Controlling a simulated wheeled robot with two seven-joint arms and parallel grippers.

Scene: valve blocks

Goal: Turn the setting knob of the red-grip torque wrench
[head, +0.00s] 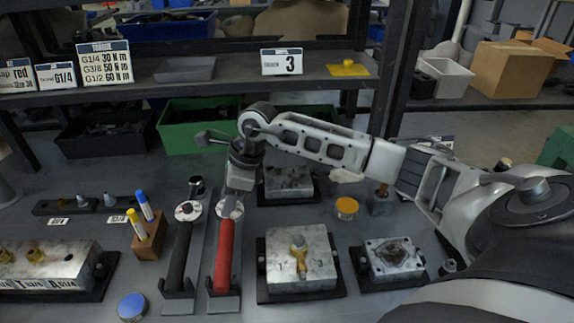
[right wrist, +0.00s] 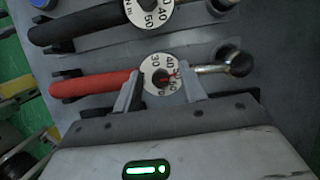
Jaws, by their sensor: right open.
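The red-grip torque wrench (head: 223,257) lies in a grey holder, with its grip toward the front. In the right wrist view its red grip (right wrist: 95,84) runs left from a white numbered dial (right wrist: 152,66). A dark setting knob (right wrist: 161,77) sits at the dial's middle beside a red pointer, whose exact reading I cannot tell. My right gripper (head: 231,203) is above the dial, pointing down. In the wrist view its open fingers (right wrist: 160,90) stand on either side of the dial's near part; contact with the knob cannot be told. My left gripper is not in view.
A black-grip wrench (head: 180,255) lies close beside the red one, to its left. A pen block (head: 148,238) stands further left. A valve block with a brass fitting (head: 318,270) stands to the right. A shelf carries a sign reading 3 (head: 281,62).

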